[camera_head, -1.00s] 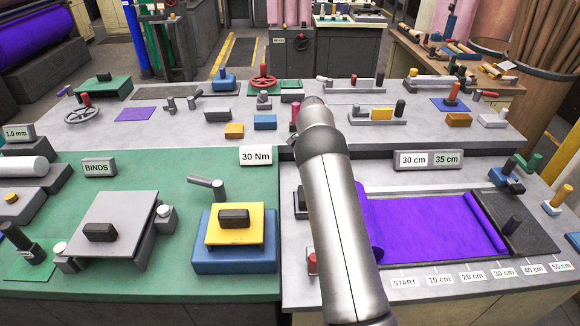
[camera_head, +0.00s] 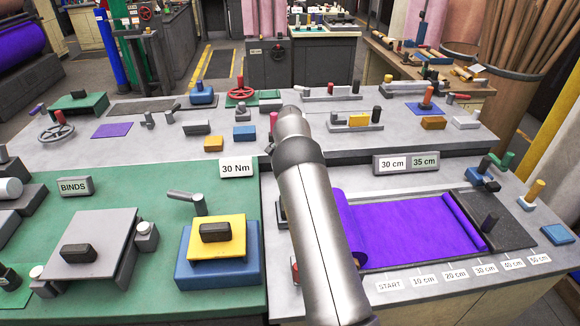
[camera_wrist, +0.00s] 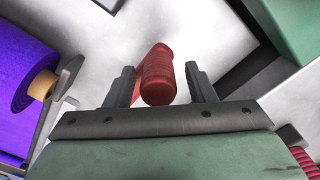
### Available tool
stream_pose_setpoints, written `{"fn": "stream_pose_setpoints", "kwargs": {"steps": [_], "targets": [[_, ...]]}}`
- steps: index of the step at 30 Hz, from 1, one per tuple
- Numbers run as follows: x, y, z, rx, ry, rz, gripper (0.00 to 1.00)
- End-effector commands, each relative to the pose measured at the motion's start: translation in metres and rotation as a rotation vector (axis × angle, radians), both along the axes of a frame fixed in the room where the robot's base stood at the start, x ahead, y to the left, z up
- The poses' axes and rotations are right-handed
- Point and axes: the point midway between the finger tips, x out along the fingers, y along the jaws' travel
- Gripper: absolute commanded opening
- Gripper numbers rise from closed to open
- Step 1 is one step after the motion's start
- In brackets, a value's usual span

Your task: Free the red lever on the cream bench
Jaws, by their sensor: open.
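The red lever (camera_wrist: 158,78) shows in the wrist view as a ribbed red cylinder over a pale bench surface. My gripper (camera_wrist: 162,76) is open, with one dark finger on each side of the lever's end. Narrow gaps show between the lever and both fingers, so it is between them without visible clamping. In the head view a small red piece (camera_head: 295,268) shows at the left edge of my arm, on the pale bench (camera_head: 508,284); I cannot tell if it is the same lever. My arm hides my gripper there.
A purple felt roll (camera_wrist: 22,85) on a tan core lies left of the gripper in the wrist view. A dark-walled green block (camera_wrist: 290,28) is at upper right. In the head view, purple felt (camera_head: 400,232) lies right of my arm, and a yellow-topped blue block (camera_head: 218,262) left.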

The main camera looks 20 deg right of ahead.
Motion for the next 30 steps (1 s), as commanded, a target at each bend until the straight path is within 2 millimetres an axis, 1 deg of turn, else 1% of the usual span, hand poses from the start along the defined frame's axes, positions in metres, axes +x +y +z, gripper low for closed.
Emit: {"fn": "stream_pose_setpoints", "kwargs": {"steps": [4, 7, 11, 15, 21, 24, 27, 30], "targets": [[0.001, 0.0, 0.012, 0.0, -0.002, 0.001, 0.5], [0.0, 0.0, 0.028, 0.0, -0.004, 0.001, 0.5], [0.001, 0.0, 0.06, 0.0, -0.006, 0.001, 0.5], [0.0, -0.001, 0.096, -0.002, -0.005, 0.0, 0.5], [0.001, 0.0, 0.141, -0.001, -0.005, 0.0, 0.5], [0.0, 0.0, 0.158, 0.0, -0.004, 0.0, 0.5], [0.0, 0.0, 0.168, -0.001, -0.003, -0.001, 0.5], [0.0, 0.0, 0.173, -0.001, -0.003, -0.001, 0.5]]}}
